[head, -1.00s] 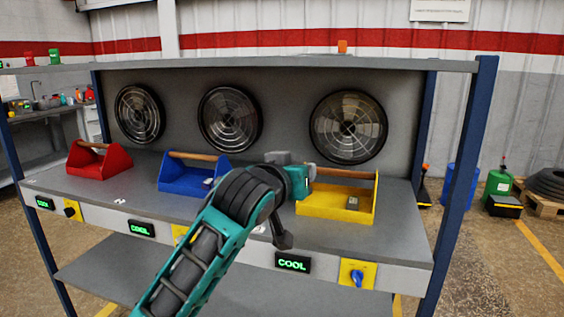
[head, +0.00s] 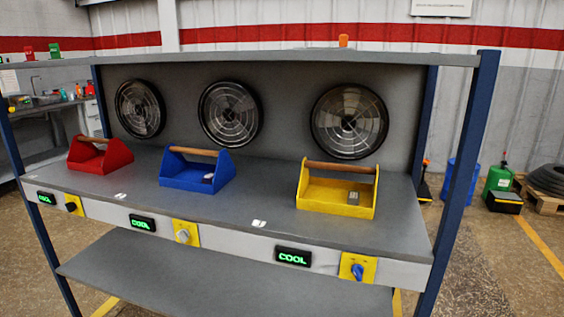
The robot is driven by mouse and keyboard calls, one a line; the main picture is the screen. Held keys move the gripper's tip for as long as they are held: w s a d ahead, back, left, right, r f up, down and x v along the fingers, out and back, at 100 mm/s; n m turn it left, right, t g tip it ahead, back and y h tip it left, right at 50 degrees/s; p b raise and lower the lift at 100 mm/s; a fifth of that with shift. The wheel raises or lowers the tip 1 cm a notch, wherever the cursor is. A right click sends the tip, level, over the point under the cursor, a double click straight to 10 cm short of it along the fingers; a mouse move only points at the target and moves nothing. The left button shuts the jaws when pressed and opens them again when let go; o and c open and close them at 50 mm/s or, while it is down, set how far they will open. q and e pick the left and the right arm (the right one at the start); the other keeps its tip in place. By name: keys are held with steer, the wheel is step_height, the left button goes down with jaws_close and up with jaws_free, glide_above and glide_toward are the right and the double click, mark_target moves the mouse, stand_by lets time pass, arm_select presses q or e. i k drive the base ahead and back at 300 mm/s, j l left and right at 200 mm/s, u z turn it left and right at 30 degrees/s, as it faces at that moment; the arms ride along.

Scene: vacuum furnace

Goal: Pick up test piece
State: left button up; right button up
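A small grey piece (head: 354,196), possibly the test piece, lies in the yellow tool box (head: 335,208) at the right of the bench. A small pale piece (head: 208,177) lies in the blue tool box (head: 186,181) in the middle. Both boxes stand upright on the bench top with wooden handles across them. A red tool box (head: 100,158) stands at the left; I cannot make out anything inside it. Neither of my grippers shows in the head view.
Three round fans (head: 348,121) line the back panel. Green "COOL" displays (head: 293,257) and knobs (head: 358,270) sit on the front edge. Blue posts (head: 464,170) and an upper shelf (head: 260,62) frame the bench.

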mark_target(208, 178)
steer(key=i+j+z, duration=0.15)
steer(key=i+z, duration=0.15)
steer(key=i, duration=0.2)
steer(key=i+j+z, duration=0.25)
steer(key=i, duration=0.25)
